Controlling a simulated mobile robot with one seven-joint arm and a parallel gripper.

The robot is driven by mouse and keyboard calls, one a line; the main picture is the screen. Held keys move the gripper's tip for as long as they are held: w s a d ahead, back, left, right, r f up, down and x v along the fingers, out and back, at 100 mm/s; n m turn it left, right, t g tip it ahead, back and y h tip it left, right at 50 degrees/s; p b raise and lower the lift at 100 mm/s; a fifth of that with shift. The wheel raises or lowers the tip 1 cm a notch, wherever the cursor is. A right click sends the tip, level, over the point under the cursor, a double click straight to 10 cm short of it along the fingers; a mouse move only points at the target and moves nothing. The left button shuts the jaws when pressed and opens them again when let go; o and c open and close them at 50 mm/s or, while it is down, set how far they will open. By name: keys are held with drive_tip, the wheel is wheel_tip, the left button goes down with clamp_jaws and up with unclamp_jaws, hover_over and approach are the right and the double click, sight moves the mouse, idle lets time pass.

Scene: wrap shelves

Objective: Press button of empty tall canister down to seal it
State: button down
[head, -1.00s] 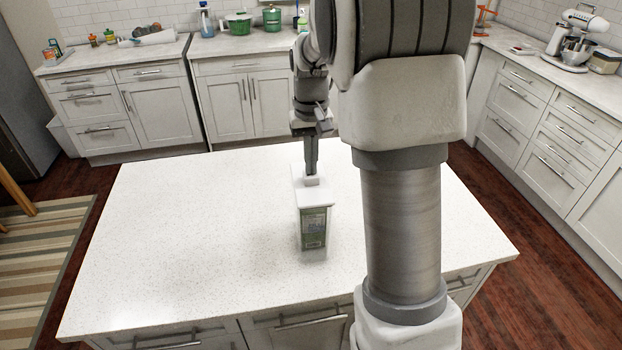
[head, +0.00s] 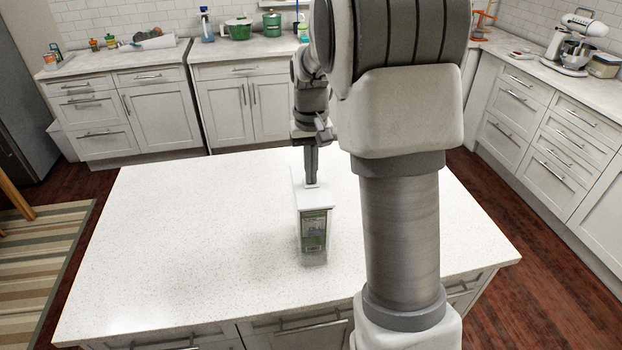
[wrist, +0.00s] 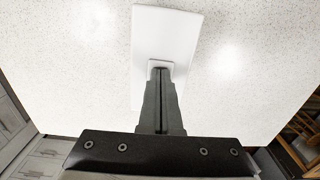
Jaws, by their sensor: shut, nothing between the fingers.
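The tall canister (head: 314,230) stands upright on the island counter, with clear-looking greenish sides, a label on the front and a white lid (head: 313,201). In the wrist view the white lid (wrist: 166,35) is seen from above, with a square button (wrist: 165,68) near its middle. My gripper (head: 311,182) is shut and points straight down, its fingertips at the button. In the wrist view my gripper (wrist: 161,72) overlaps the near part of the button. The fingertips appear to touch it and hide part of it.
The white speckled island countertop (head: 190,240) is otherwise clear around the canister. Back counters hold a green pot (head: 239,27), a blue spray bottle (head: 206,25) and a stand mixer (head: 578,42), all well away from the canister.

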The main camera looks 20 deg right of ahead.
wheel_tip(320, 180, up, 7)
drive_tip(key=p, duration=0.5)
idle(0.4)
drive_tip(key=s+a+r+n+t+b, duration=0.1)
drive_tip(key=s+a+r, duration=0.25)
drive_tip(key=s, duration=0.25)
drive_tip(key=s+a+r+t+b, duration=0.1)
drive_tip(key=s+a+r+t, duration=0.15)
drive_tip(key=s+r, duration=0.2)
drive_tip(key=s+a+f+t, duration=0.1)
drive_tip(key=s+a, duration=0.1)
drive_tip(key=s, duration=0.4)
drive_tip(key=s+a+f+n+t+b, duration=0.1)
drive_tip(key=s, duration=0.6)
drive_tip(key=shift+a+f, duration=0.25)
drive_tip(key=shift+a, duration=0.1)
